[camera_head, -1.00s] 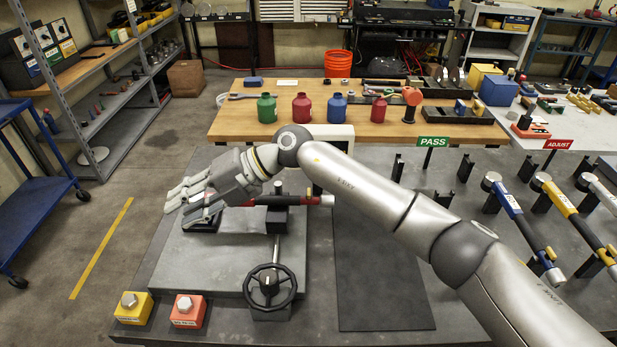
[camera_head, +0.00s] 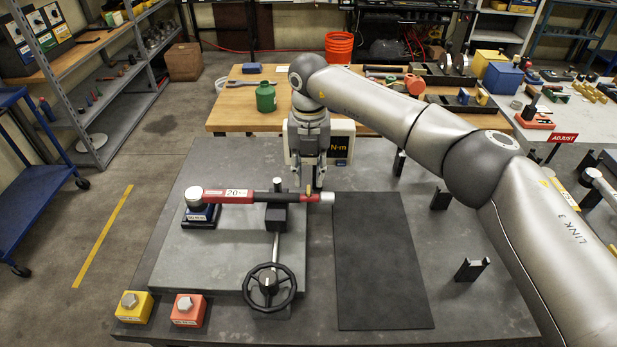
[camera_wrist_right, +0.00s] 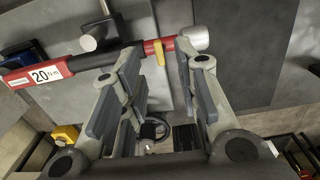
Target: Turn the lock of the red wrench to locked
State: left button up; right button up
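The red wrench (camera_head: 262,197) lies across the bench fixture, its round head at the left and its silver end at the right. It carries a "20" label. Its small yellow lock lever (camera_wrist_right: 158,52) stands out near the silver end in the right wrist view. My right gripper (camera_head: 316,184) is over that end of the wrench, pointing down. In the right wrist view my right gripper (camera_wrist_right: 158,68) has its fingers apart, one on each side of the lever, with a gap to it. I cannot tell the lever's lock setting. My left gripper is not in view.
A black support post (camera_head: 277,218) bears the wrench, with a handwheel (camera_head: 269,287) in front. A display box (camera_head: 341,143) stands behind my gripper. Yellow (camera_head: 133,306) and red (camera_head: 188,310) blocks sit at the front left. The dark mat (camera_head: 380,265) is clear.

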aim_at(308, 189)
jog(key=shift+f+p, duration=0.45)
jog(key=shift+f, duration=1.5)
grip_shut()
